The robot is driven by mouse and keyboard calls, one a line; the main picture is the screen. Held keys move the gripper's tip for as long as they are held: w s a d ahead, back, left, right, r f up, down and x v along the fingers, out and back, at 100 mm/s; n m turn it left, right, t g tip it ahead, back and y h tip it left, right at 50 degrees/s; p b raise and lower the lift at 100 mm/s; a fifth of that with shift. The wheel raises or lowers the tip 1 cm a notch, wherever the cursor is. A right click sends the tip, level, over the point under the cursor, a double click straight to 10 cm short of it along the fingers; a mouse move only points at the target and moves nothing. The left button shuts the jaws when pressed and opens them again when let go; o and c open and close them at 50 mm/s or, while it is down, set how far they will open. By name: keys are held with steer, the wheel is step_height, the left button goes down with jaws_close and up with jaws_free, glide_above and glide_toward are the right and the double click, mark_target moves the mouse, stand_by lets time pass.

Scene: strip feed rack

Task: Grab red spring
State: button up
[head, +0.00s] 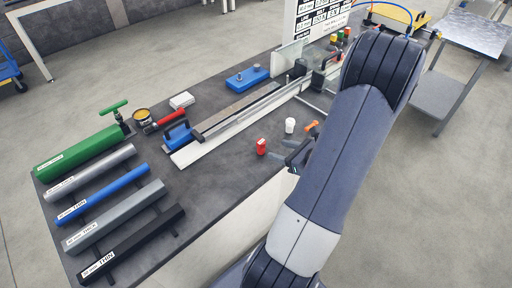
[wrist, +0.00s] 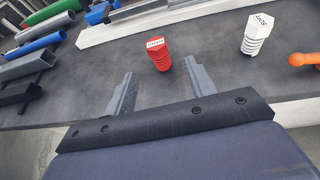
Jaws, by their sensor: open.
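The red spring (wrist: 160,54) is a short ribbed red piece with a white label on its top. It stands upright on the dark bench, and it also shows in the head view (head: 261,146). My gripper (wrist: 162,76) is open, with its two grey fingers apart. In the head view my arm partly hides the gripper (head: 284,157), which is just right of the red spring.
A white spring (wrist: 256,35) stands to the right of the red one. An orange piece (wrist: 304,60) lies farther right. Several bars lie at the left, including a green tube (head: 77,153).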

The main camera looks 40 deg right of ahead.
mark_target(261, 144)
steer(key=p+x, duration=0.2)
steer(key=x, duration=0.7)
steer(key=shift+r, duration=0.1)
steer(key=shift+c, duration=0.2)
steer(key=c, duration=1)
steer(key=shift+c, duration=0.2)
